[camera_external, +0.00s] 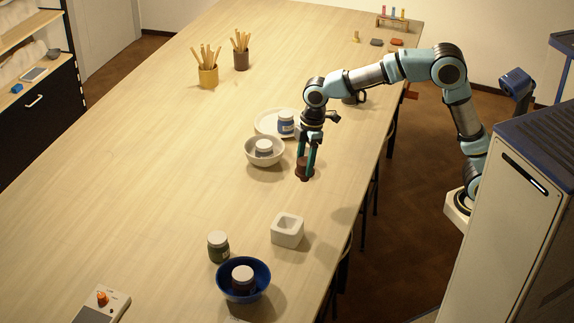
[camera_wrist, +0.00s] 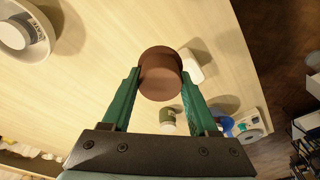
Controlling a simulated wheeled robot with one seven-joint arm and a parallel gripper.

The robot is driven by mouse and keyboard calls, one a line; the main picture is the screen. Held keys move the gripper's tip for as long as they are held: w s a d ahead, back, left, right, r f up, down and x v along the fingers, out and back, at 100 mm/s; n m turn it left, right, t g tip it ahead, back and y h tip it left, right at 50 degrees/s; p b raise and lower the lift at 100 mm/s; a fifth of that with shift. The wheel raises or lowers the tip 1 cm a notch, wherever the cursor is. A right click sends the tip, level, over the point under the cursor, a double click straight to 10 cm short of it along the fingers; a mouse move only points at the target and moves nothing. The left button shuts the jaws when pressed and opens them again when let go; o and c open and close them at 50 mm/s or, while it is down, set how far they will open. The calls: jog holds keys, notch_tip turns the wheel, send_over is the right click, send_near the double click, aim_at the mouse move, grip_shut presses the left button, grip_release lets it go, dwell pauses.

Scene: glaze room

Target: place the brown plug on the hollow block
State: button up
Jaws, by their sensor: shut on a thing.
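The brown plug (camera_external: 304,166) is a dark brown round piece between the fingers of my gripper (camera_external: 307,160). It appears to be held above the table. In the wrist view the plug (camera_wrist: 160,75) sits between the two green fingertips of my gripper (camera_wrist: 160,83), which are shut on it. The hollow block (camera_external: 287,231) is a white, square block with an opening in its top. It stands on the table, nearer the camera than the plug and apart from it. In the wrist view the block (camera_wrist: 192,66) is partly hidden behind the plug.
A white bowl (camera_external: 252,156) with a jar in it stands left of my gripper, by a plate (camera_external: 262,121) with a blue-labelled jar. A green jar (camera_external: 218,247) and a blue bowl (camera_external: 262,288) holding a jar stand near the block. The table's left side is mostly clear.

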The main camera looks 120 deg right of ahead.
notch_tip(320, 180, up, 2)
send_over(288, 223)
jog(key=shift+f, duration=0.1)
notch_tip(288, 223, down, 9)
jog(key=shift+f+p, duration=0.2)
jog(key=shift+p, duration=0.75)
jog(key=shift+f, duration=0.2)
jog(key=o, duration=1.4)
jog(key=shift+r, duration=0.15)
